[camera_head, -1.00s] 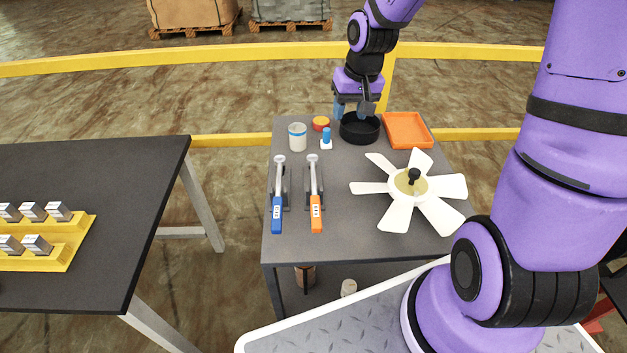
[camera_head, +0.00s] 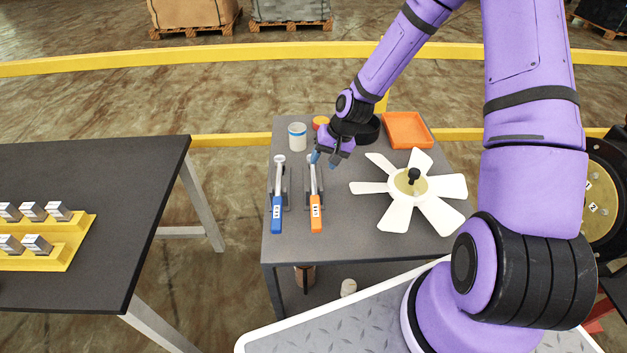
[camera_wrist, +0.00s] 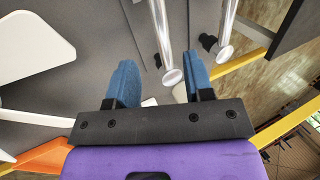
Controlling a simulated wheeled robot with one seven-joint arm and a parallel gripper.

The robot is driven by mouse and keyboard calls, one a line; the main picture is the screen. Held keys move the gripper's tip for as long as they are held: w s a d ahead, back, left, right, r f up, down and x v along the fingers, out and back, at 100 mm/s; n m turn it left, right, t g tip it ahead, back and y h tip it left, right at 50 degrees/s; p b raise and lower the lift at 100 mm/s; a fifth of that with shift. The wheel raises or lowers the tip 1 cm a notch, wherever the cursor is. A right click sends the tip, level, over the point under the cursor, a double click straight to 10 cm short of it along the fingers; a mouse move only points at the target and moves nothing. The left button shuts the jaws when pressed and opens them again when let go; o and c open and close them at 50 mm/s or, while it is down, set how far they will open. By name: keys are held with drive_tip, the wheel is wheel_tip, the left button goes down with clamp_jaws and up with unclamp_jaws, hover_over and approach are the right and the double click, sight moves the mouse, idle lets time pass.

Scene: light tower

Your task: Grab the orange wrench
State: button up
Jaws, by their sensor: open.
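The orange wrench (camera_head: 316,214) lies in a dark holder on the grey table, its orange handle toward the near edge and its silver shaft pointing away. The blue wrench (camera_head: 277,215) lies parallel to its left. My gripper (camera_head: 325,160) is open and empty, above the far end of the orange wrench and partly hiding it. In the wrist view, the silver end of the orange wrench (camera_wrist: 165,45) shows between the blue fingers of my gripper (camera_wrist: 160,82), nearer the right finger. The blue wrench's shaft (camera_wrist: 229,22) is outside that finger. Contact is not visible.
A white fan (camera_head: 408,188) lies right of the wrenches. A white can (camera_head: 297,136), a red-orange round item (camera_head: 320,122), a black bowl (camera_head: 369,131) and an orange tray (camera_head: 408,130) stand at the back. A black table (camera_head: 90,180) is apart at the left.

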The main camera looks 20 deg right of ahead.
sight(315, 175)
drive_tip(key=shift+s+a+x, duration=0.1)
drive_tip(key=shift+x, duration=1.6)
drive_tip(key=shift+s+a+x, duration=0.1)
drive_tip(key=shift+x, duration=1.65)
clamp_jaws()
